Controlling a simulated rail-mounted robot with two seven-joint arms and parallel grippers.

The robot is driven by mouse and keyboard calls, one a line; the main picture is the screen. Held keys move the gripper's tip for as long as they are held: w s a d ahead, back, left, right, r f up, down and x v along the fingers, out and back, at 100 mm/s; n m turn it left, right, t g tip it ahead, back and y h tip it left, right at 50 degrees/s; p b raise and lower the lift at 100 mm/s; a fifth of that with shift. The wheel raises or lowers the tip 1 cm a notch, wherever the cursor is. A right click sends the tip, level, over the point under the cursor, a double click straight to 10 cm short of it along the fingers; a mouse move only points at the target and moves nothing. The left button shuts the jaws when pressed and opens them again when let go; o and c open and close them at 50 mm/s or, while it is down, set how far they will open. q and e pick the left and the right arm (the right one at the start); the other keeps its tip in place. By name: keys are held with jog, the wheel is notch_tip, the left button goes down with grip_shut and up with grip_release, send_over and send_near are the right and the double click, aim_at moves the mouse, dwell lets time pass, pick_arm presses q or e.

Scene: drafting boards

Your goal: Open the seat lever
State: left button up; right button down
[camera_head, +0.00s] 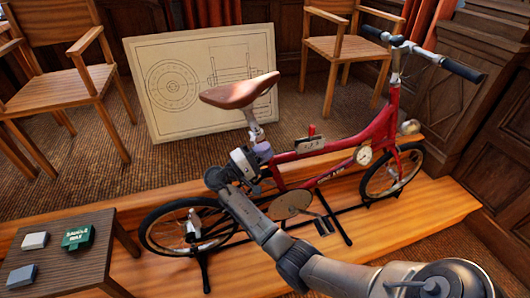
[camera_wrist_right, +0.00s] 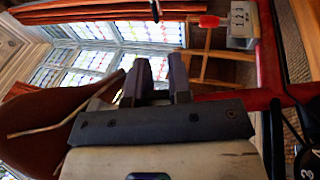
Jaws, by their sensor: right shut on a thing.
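The red bicycle (camera_head: 345,143) stands on a wooden platform, with its brown saddle (camera_head: 240,92) on a silver seat post (camera_head: 254,128). My right gripper (camera_head: 262,151) is at the foot of the seat post, just below the saddle. In the right wrist view its two dark fingers (camera_wrist_right: 164,80) are close together, with the saddle (camera_wrist_right: 50,120) at left. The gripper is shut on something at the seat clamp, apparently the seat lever. The fingers hide the lever, so its angle cannot be told. My left gripper is not in view.
A side table (camera_head: 75,249) holds a green tin (camera_head: 77,238). A drawing board (camera_head: 203,83) leans behind.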

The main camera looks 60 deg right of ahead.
jog(key=c, duration=1)
grip_release()
jog(key=shift+c, duration=0.2)
jog(key=v, duration=1.4)
jog(key=shift+p, duration=0.4)
jog(key=shift+d, duration=0.1)
